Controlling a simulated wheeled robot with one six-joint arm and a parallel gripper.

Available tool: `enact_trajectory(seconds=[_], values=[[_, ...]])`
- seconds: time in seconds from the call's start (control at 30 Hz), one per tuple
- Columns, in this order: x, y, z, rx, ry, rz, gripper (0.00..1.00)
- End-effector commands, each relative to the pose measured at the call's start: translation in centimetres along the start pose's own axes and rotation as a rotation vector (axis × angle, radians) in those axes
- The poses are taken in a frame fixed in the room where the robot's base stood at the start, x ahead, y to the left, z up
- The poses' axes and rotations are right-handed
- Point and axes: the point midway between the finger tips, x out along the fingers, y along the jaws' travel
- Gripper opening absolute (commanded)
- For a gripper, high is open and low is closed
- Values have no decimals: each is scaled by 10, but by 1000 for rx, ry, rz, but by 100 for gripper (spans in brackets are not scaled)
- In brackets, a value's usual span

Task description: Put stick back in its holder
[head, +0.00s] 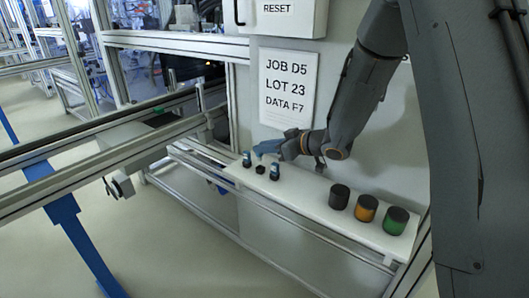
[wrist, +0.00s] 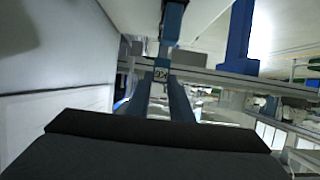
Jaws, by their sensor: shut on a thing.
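My gripper (head: 266,148) is over the left part of the white shelf, above a row of small items. In the wrist view its two blue fingers (wrist: 165,98) are shut on a small blue stick (wrist: 162,75) with a pale label. In the head view the held stick cannot be told apart from the fingers.
The white shelf (head: 310,205) runs along the wall. Black (head: 339,197), amber (head: 366,209) and green (head: 395,222) round containers with dark tops stand at its right end. A printed sign (head: 287,88) hangs above. Metal rails (head: 90,165) are at the left.

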Motion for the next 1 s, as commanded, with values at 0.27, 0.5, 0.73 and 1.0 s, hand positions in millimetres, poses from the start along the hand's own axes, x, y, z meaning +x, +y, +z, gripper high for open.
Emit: enact_trajectory(seconds=[0.27, 0.5, 0.73, 1.0], values=[[8, -1, 19, 0, 1, -1, 0], [10, -1, 22, 0, 0, -1, 0], [12, -1, 27, 0, 0, -1, 0], [12, -1, 28, -1, 1, -1, 38]])
